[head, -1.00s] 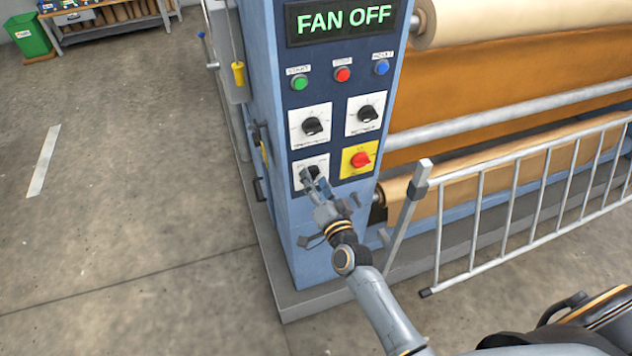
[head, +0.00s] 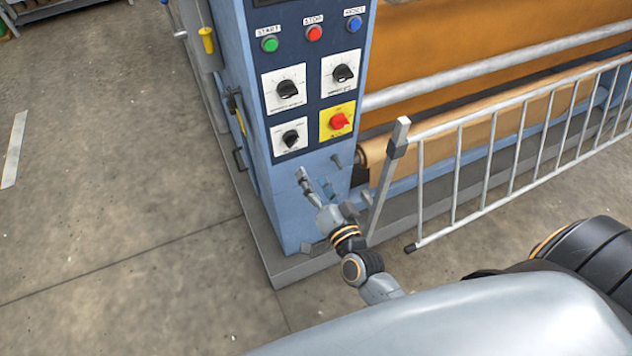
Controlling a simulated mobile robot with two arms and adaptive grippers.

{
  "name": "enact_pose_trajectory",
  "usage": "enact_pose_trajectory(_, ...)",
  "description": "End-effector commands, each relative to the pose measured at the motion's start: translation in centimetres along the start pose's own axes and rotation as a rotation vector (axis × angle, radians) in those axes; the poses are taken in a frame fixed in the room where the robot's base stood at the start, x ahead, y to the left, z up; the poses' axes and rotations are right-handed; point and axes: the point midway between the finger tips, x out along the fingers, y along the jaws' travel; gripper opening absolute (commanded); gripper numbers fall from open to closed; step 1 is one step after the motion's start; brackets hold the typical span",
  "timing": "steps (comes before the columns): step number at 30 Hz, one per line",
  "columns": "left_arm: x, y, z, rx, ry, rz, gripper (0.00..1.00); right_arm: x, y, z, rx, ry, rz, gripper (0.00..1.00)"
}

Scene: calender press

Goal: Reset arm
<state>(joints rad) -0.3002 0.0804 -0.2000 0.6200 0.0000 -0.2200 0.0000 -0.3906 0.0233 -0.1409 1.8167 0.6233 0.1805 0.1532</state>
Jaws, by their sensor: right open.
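My right gripper (head: 318,168) is open and empty. It is in front of the blue lower face of the control cabinet (head: 300,220), below the knobs, and appears apart from them. The small lower-left black knob (head: 291,138) is uncovered on its white plate. The red knob on a yellow plate (head: 339,121) is to its right. My right forearm reaches in from the lower right. My left gripper is not in view.
Two larger black knobs (head: 288,88) (head: 344,73) and green, red and blue buttons (head: 314,33) are higher on the panel. A metal railing (head: 480,130) stands close to the right of my gripper. The floor (head: 120,180) at left is clear.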

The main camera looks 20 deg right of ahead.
Motion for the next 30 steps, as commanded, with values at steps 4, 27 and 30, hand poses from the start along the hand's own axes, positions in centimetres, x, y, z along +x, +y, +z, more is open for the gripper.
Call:
enact_pose_trajectory(4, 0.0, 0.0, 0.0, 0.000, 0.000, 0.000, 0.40, -0.8, 0.0, 0.0, 0.000, 0.000, 0.000, 0.60)
enact_pose_trajectory(27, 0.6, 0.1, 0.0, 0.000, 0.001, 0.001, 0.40, -2.0, 5.6, 6.9, -0.114, -0.166, 0.083, 0.60)
enact_pose_trajectory(30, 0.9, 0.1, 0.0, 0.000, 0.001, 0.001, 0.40, -4.2, 10.4, 12.4, -0.211, -0.313, 0.149, 0.60)
